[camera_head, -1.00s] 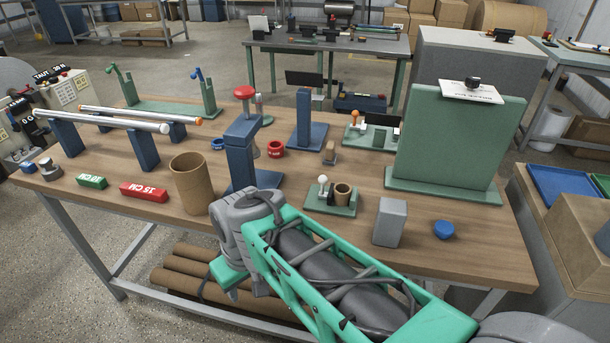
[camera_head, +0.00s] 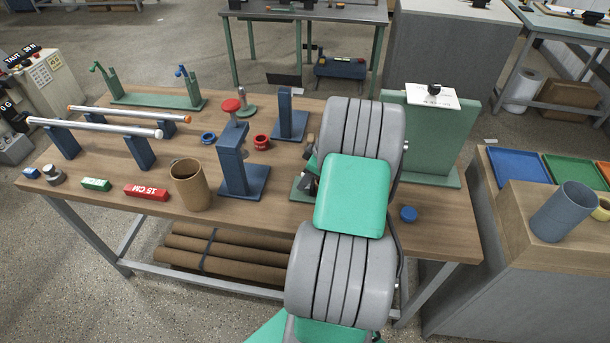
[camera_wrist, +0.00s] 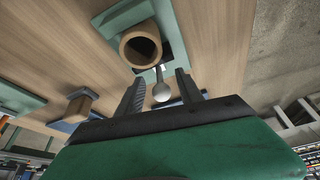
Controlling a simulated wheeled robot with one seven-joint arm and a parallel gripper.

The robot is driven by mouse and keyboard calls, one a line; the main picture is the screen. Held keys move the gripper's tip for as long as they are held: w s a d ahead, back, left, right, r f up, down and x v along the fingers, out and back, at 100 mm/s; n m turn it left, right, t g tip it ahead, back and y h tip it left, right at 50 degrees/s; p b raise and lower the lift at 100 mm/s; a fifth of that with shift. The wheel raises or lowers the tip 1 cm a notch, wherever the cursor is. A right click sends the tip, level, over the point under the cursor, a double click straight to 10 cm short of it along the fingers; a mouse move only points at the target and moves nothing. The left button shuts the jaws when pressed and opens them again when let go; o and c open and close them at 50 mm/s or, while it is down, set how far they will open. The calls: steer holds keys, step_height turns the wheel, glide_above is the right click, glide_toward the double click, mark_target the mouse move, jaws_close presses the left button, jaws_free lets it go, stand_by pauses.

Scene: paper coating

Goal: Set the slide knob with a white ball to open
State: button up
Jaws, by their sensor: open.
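The slide knob's white ball (camera_wrist: 162,92) shows in the wrist view on a short stem. It lies in the gap between the two dark fingers of my gripper (camera_wrist: 160,78), which are apart. I cannot tell whether either finger touches it. A brown ring-like cup (camera_wrist: 126,56) stands just beyond the ball, on a green base plate (camera_wrist: 173,33). In the head view my arm covers the ball and the cup. Only the left edge of the green base plate (camera_head: 297,192) shows there, beside my arm.
A blue stand (camera_head: 232,165) is close left of my arm on the wooden table. A brown tube (camera_head: 188,187) stands farther left. A green upright board (camera_head: 433,140) is behind to the right. A blue cap (camera_head: 408,214) lies right of my arm.

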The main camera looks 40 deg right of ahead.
steer(key=shift+w+a+f, duration=0.15)
steer(key=shift+w+f, duration=0.1)
steer(key=shift+f, duration=0.25)
jaws_close()
stand_by(1.1)
